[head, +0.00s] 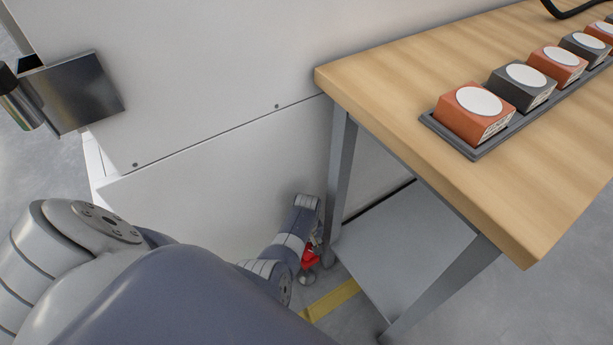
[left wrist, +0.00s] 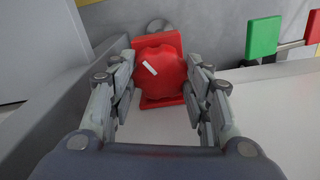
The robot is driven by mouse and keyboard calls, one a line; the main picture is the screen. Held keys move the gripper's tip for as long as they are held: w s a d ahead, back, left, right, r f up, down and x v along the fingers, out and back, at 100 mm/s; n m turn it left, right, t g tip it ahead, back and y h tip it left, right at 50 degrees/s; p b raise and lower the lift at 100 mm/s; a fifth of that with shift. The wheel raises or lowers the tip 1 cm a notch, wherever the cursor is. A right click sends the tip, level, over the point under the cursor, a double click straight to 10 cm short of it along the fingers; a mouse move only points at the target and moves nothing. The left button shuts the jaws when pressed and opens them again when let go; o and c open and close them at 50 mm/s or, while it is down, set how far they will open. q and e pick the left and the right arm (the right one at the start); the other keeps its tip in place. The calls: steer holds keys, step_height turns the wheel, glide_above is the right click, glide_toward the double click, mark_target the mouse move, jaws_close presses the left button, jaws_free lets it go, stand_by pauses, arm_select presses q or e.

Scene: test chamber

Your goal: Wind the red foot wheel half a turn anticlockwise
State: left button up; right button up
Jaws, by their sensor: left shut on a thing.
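The red foot wheel (left wrist: 160,76) is in the middle of the left wrist view, a scalloped red knob with a white mark pointing to its upper left. A red plate shows behind it. My left gripper (left wrist: 160,88) has a finger on each side of the wheel and is shut on it. In the head view, a small red part of the foot wheel (head: 309,258) shows low by the table leg, mostly hidden by my left arm and gripper (head: 312,245). My right gripper is not in view.
A wooden-topped table (head: 400,70) with a lower grey shelf (head: 410,250) stands close to the right of my left arm. A white panel (head: 220,190) rises behind. Green (left wrist: 263,36) and red (left wrist: 313,28) blocks sit right of the wheel.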

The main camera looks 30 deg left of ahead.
arm_select(q)
steer(key=n, duration=0.3)
steer(key=shift+n+p, duration=0.35)
steer(key=shift+n, duration=1.45)
steer(key=n, duration=0.3)
steer(key=shift+n, duration=2.3)
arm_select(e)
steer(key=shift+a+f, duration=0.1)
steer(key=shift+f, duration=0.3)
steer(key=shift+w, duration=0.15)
